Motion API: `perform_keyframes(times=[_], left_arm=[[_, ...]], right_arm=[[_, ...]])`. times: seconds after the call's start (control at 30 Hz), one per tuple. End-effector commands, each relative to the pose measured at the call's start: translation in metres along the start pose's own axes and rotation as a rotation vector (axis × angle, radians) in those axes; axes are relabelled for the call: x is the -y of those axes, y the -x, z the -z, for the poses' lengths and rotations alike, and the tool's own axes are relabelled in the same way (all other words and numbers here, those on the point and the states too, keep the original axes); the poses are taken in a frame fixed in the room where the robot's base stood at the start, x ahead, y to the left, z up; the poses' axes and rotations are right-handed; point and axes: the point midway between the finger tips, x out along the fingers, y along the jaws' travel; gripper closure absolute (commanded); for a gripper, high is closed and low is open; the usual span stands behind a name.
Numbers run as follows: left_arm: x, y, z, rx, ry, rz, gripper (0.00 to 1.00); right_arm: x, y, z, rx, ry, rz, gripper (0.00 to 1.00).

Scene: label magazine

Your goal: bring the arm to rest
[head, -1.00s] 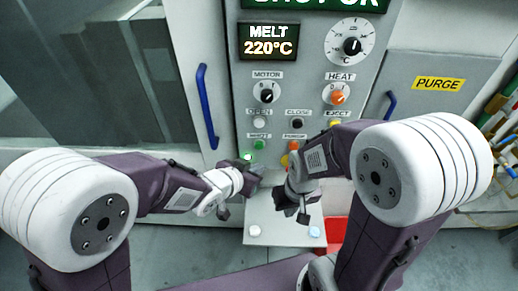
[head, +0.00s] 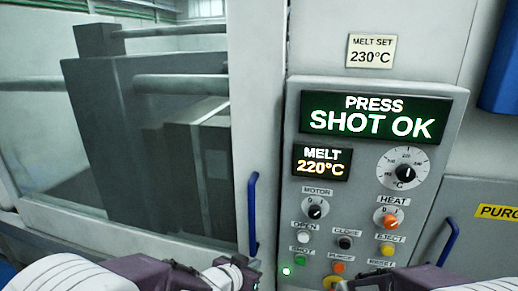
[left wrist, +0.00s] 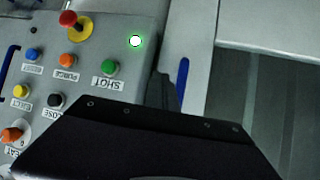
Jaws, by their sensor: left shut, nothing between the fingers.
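My left gripper (head: 252,270) is at the bottom of the head view, low in front of the machine by the blue door handle. It is shut and empty. In the left wrist view its dark body (left wrist: 150,140) fills the lower middle, beside the panel with the green SHOT button (left wrist: 109,68) and a lit green lamp (left wrist: 135,41). I cannot tell whether it touches anything.
The control panel (head: 292,190) has several buttons, a MOTOR knob (head: 315,211), a HEAT knob (head: 390,220) and a temperature dial (head: 405,172). The screen (head: 373,118) reads PRESS SHOT OK; the melt display (head: 322,163) reads 220°C. Blue handles (head: 252,215) stick out on both sides.

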Motion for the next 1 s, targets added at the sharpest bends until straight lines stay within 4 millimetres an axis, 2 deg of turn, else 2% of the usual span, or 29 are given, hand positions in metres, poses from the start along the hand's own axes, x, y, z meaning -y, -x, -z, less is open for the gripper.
perform_keyframes(times=[0.03, 0.07, 0.1, 0.17, 0.2, 0.23, 0.3, 0.4, 0.53, 1.0], left_arm=[[0.047, 0.015, -0.015, 0.049, 0.078, 0.107, 1.0], [0.069, 0.025, -0.029, 0.095, 0.123, 0.163, 1.0], [0.094, 0.041, -0.052, 0.169, 0.188, 0.232, 1.0], [0.117, 0.067, -0.091, 0.297, 0.285, 0.311, 1.0], [0.122, 0.084, -0.118, 0.39, 0.347, 0.342, 1.0], [0.12, 0.096, -0.137, 0.461, 0.385, 0.353, 1.0], [0.104, 0.118, -0.171, 0.613, 0.444, 0.341, 1.0], [0.082, 0.137, -0.199, 0.764, 0.481, 0.305, 1.0], [0.071, 0.149, -0.211, 0.842, 0.483, 0.28, 1.0], [0.071, 0.148, -0.21, 0.842, 0.476, 0.278, 1.0]], right_arm=[[0.0, 0.0, 0.0, 0.0, 0.0, 0.0, 1.0], [0.0, 0.0, 0.0, 0.0, 0.0, 0.0, 1.0], [0.0, 0.0, 0.0, 0.0, 0.0, 0.0, 1.0], [0.0, 0.0, 0.0, 0.0, 0.0, 0.0, 1.0], [0.0, 0.0, 0.0, 0.0, 0.0, 0.0, 1.0], [0.0, 0.0, 0.0, 0.0, 0.0, 0.0, 1.0], [0.0, 0.0, 0.0, 0.0, 0.0, 0.0, 1.0], [0.0, 0.0, 0.0, 0.0, 0.0, 0.0, 1.0], [0.0, 0.0, 0.0, 0.0, 0.0, 0.0, 1.0], [0.0, 0.0, 0.0, 0.0, 0.0, 0.0, 1.0]])
